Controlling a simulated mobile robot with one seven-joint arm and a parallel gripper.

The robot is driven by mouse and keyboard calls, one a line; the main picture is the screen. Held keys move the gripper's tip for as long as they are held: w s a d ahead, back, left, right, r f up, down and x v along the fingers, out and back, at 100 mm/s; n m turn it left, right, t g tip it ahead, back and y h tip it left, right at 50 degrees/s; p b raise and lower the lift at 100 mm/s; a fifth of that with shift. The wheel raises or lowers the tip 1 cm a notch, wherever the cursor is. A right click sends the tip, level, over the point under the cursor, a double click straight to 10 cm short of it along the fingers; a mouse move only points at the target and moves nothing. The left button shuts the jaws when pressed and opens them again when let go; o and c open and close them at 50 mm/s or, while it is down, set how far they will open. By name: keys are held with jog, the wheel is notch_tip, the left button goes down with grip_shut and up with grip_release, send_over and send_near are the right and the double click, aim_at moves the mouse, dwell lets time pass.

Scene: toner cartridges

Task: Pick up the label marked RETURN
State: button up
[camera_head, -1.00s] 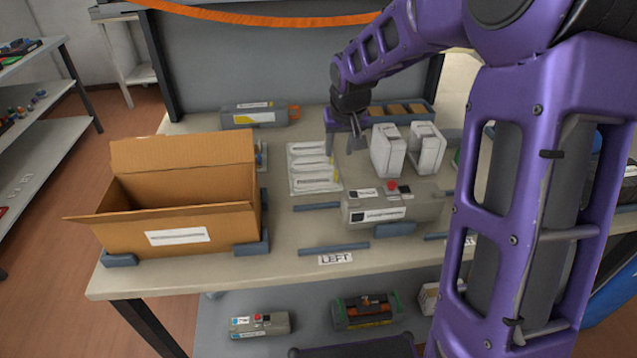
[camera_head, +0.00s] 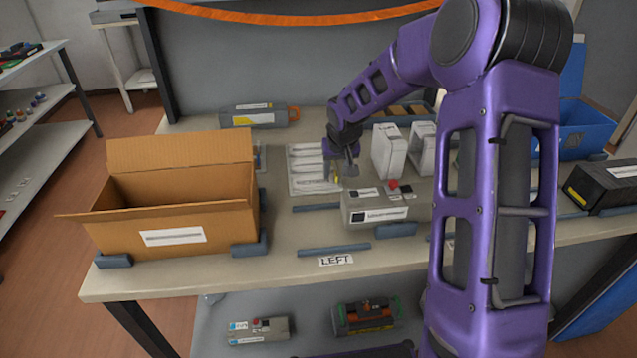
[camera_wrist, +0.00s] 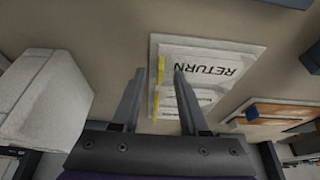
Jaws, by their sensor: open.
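Yellow tabs (camera_wrist: 160,74) run along the labels' near edge. In the head view the label sheet (camera_head: 305,160) lies flat on the table, with the RETURN label (camera_head: 312,184) at its front end. My gripper (camera_wrist: 159,76) is open and empty, pointing down. In the wrist view the yellow edge shows between its fingertips. In the head view my gripper (camera_head: 344,172) is at the sheet's right edge; its height above it is unclear.
An open cardboard box (camera_head: 180,222) stands left of the sheet. A grey cartridge (camera_head: 375,208) with a red knob is close in front and right of my gripper. White boxes (camera_head: 388,152) stand to the right. Low blue-grey rails (camera_head: 334,249) lie near the LEFT sign (camera_head: 335,260).

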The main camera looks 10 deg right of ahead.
grip_shut()
jog(key=shift+r, duration=0.15)
